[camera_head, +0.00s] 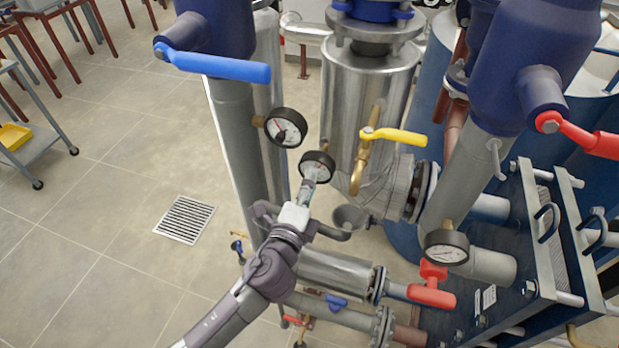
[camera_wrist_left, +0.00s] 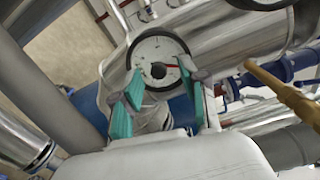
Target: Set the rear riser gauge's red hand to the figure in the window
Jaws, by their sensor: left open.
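A round gauge (camera_head: 317,167) with a black rim and white face stands just beyond my left gripper (camera_head: 309,187) in the head view. In the left wrist view this gauge (camera_wrist_left: 152,52) faces me. Its red hand (camera_wrist_left: 170,67) points right from a dark centre hub (camera_wrist_left: 158,70). My left gripper (camera_wrist_left: 160,95) is open, with teal-padded fingers on either side of the lower face, and nothing shows held between them. I cannot tell if the fingers touch the gauge. Its figures and window are too small to read. My right gripper is out of view.
Another gauge (camera_head: 286,127) sits on the left riser, and a third (camera_head: 446,247) on the right pipe. Blue (camera_head: 215,66), yellow (camera_head: 398,136) and red (camera_head: 431,295) valve handles stick out nearby. A brass pipe (camera_wrist_left: 285,92) is right of the fingers. Open floor lies left.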

